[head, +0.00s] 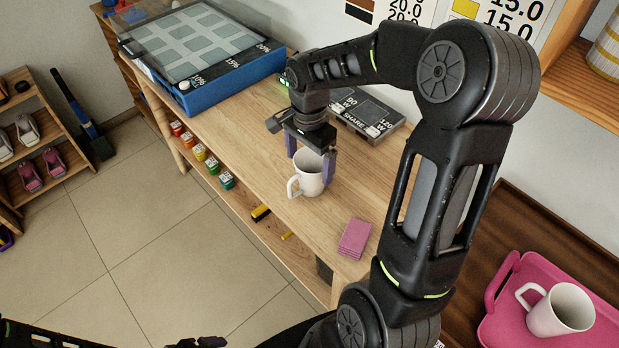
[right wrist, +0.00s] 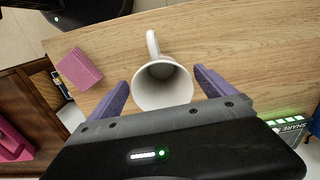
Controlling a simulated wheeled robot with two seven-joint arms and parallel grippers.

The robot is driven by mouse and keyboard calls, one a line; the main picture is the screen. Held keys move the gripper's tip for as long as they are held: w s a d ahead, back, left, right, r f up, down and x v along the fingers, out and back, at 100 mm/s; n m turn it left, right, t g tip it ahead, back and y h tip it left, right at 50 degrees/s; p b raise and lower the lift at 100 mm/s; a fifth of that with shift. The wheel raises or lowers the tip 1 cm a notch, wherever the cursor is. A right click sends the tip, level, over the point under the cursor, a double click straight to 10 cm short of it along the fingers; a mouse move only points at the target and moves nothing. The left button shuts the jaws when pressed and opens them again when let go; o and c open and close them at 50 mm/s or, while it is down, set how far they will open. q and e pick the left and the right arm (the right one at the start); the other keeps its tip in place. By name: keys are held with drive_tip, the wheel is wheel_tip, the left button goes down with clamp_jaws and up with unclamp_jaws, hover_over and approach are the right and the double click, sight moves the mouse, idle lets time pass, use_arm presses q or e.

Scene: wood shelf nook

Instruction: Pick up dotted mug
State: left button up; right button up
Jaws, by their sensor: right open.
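A white mug (head: 309,181) stands upright on the wooden table, its handle toward the left in the head view; no dots can be made out on it. My right gripper (head: 310,165) is open above it and points down, its purple fingers on either side of the rim. In the right wrist view, the mug (right wrist: 164,87) lies between the open fingers of my right gripper (right wrist: 160,78), with gaps on both sides. A second white mug (head: 560,311) stands on a pink tray at the lower right. Dark parts of my left arm show at the bottom left; its jaws are unclear.
A pink stack (head: 355,238) lies on the table near the mug. A blue case (head: 222,78) and a grey device (head: 367,110) stand behind it. The pink tray (head: 497,290) is at the right. Several small coloured jars (head: 213,166) sit on the lower shelf.

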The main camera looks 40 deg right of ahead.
sight(310, 181)
drive_tip(key=shift+f, duration=0.1)
drive_tip(key=shift+f, duration=1.2)
wheel_tip(310, 181, down, 5)
drive_tip(key=shift+f+p, duration=0.15)
drive_tip(key=shift+p, duration=0.65)
drive_tip(key=shift+c, duration=0.3)
drive_tip(key=shift+w, duration=0.1)
drive_tip(key=c, duration=1.8)
drive_tip(key=shift+d, duration=0.1)
drive_tip(key=shift+c, duration=0.2)
wheel_tip(310, 181, up, 10)
drive_tip(key=shift+r+b, duration=0.1)
drive_tip(key=shift+b, duration=0.5)
